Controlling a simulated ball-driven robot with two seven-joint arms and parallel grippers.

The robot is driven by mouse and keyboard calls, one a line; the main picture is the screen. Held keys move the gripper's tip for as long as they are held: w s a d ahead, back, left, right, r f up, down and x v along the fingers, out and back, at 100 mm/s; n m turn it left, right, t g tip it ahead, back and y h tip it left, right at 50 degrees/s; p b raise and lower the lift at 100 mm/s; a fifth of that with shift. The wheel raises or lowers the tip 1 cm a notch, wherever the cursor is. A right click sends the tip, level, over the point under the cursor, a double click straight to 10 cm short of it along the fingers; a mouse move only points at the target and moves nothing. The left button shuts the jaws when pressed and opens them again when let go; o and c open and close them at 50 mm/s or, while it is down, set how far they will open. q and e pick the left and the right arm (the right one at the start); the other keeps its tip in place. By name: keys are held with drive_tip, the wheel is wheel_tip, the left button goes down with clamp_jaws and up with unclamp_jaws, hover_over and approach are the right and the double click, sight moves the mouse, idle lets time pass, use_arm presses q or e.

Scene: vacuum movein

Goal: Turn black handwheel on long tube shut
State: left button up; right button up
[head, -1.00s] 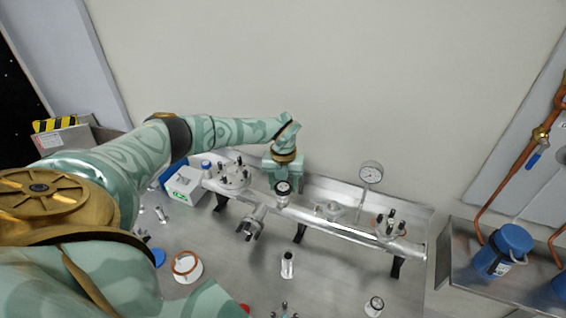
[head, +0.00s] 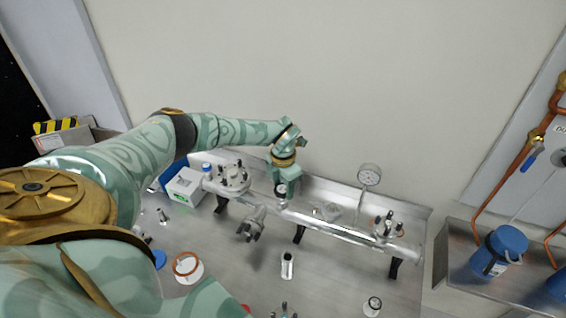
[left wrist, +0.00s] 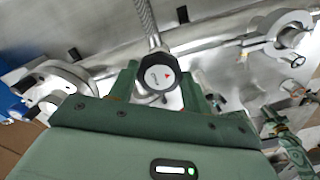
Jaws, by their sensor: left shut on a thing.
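The black handwheel (left wrist: 159,75) shows in the left wrist view with a white face and a small red mark, between the fingers of my left gripper (left wrist: 165,88). In the head view the handwheel (head: 281,189) sits on top of the long tube (head: 330,228), a shiny horizontal metal pipe on black supports. My left gripper (head: 283,184) reaches down onto it from behind and is shut on it. The fingertips are partly hidden in the head view.
A pressure gauge (head: 369,176) stands up behind the tube's right part. Flanges with bolts (head: 234,177) sit near the tube's left end. A white box (head: 186,187) stands at left; blue containers (head: 500,250) stand at right.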

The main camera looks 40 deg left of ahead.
sight(283, 189)
use_arm(q)
drive_tip(key=shift+w+r+m, duration=0.1)
drive_tip(key=shift+m, duration=0.3)
drive_tip(key=o, duration=1)
drive_tip(key=shift+c, duration=0.2)
wheel_tip(283, 189, up, 16)
drive_tip(key=shift+p, duration=0.3)
drive_tip(key=shift+r, duration=0.1)
